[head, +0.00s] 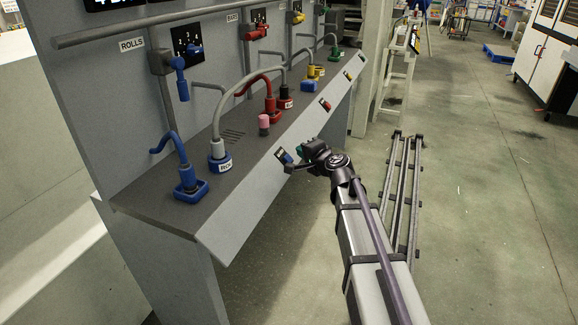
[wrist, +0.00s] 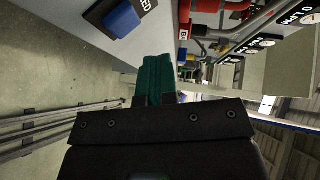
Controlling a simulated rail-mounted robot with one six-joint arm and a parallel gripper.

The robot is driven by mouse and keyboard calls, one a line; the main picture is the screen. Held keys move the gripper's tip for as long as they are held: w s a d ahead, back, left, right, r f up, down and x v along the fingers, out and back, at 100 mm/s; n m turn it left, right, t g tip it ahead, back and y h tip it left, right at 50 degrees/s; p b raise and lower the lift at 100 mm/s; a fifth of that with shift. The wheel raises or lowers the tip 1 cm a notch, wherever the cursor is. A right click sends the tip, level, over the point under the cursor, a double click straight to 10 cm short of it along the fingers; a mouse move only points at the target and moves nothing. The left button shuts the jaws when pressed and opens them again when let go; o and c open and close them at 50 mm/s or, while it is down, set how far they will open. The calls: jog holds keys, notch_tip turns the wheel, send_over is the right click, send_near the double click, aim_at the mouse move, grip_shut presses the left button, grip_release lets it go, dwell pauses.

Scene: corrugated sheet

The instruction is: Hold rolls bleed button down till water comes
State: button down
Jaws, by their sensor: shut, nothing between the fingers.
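The blue rolls bleed button (head: 283,155) sits on the sloped front face of the grey bench, below the ROLLS fittings. In the wrist view the blue button (wrist: 122,19) is at the upper left on a dark plate, beside a partly cut-off label ending in "EED". My gripper (head: 300,151) is close in front of that panel, just right of the button. Its teal fingers (wrist: 157,76) are together and empty. In the wrist view they are apart from the button, which lies up and left of the fingertips.
A blue valve (head: 187,180) and a blue-based grey hose (head: 219,150) stand on the bench top. Red (head: 325,104) and yellow (head: 348,76) buttons sit farther along the front face. Rails (head: 405,180) run along the open floor at right.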

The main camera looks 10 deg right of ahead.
jog(key=shift+w+a+f+b, duration=0.35)
jog(key=shift+a+f, duration=0.25)
jog(key=shift+f, duration=0.05)
jog(key=shift+f, duration=0.1)
dwell(1.5)
jog(key=shift+w+a+f+b, duration=0.15)
jog(key=shift+a+f+b, duration=0.05)
jog(key=shift+b, duration=0.1)
jog(key=shift+w+a+f+b, duration=0.15)
jog(key=shift+a+f+b, duration=0.1)
jog(key=shift+f+b, duration=0.1)
dwell(0.6)
jog(key=shift+r, duration=0.15)
dwell(1.3)
jog(key=shift+s+d+r+p, duration=0.3)
jog(key=shift+d+r+p, duration=0.2)
jog(key=shift+p, duration=0.15)
jog(key=shift+r, duration=0.1)
